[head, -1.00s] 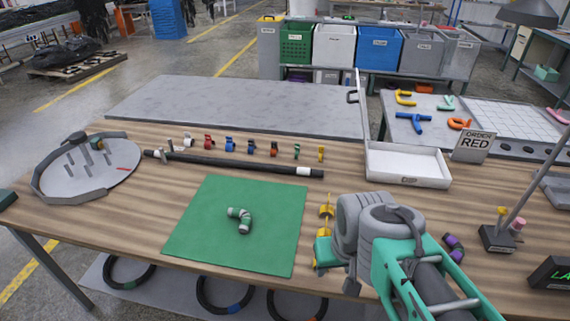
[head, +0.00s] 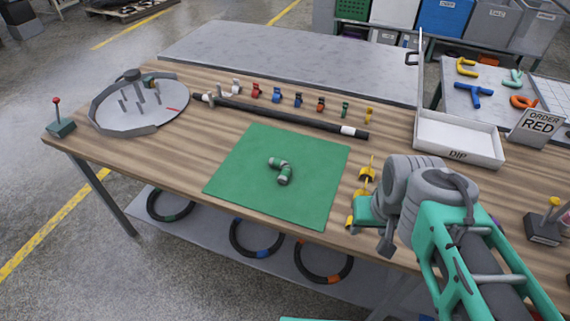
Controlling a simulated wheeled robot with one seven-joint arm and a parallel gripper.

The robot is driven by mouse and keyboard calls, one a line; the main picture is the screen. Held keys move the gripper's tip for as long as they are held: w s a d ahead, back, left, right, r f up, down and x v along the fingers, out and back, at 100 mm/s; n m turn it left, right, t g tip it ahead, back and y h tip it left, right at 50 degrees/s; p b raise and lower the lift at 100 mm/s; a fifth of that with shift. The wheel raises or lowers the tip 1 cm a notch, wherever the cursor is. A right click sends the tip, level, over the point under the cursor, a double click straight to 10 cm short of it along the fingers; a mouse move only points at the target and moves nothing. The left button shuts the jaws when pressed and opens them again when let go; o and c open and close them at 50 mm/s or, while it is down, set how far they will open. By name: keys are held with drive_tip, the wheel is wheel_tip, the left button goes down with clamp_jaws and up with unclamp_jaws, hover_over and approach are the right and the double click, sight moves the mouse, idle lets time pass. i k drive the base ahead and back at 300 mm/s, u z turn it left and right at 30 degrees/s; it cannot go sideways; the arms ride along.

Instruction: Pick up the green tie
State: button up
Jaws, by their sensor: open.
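The green tie (head: 345,109) is a small upright clip in a row of coloured ties along the back of the wooden table, between a red one (head: 320,104) and a yellow one (head: 369,114). My gripper (head: 360,196) has yellow fingertips spread apart with nothing seen between them. It is just right of the green mat, nearer the front edge than the green tie and well apart from it. My grey wrist and teal arm reach in from the lower right and hide part of the table there.
A green mat (head: 243,195) bears a grey-and-green elbow fitting (head: 281,170). A black bar (head: 280,117) lies in front of the tie row. A white DIP tray (head: 458,150) stands right of the row. A round pegged fixture (head: 110,115) is at the left.

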sight(344, 105)
drive_tip(key=k, duration=1.05)
drive_tip(key=u, duration=1.05)
drive_tip(key=i, duration=1.1)
drive_tip(key=z, duration=0.75)
drive_tip(key=i, duration=0.85)
drive_tip(key=z, duration=0.85)
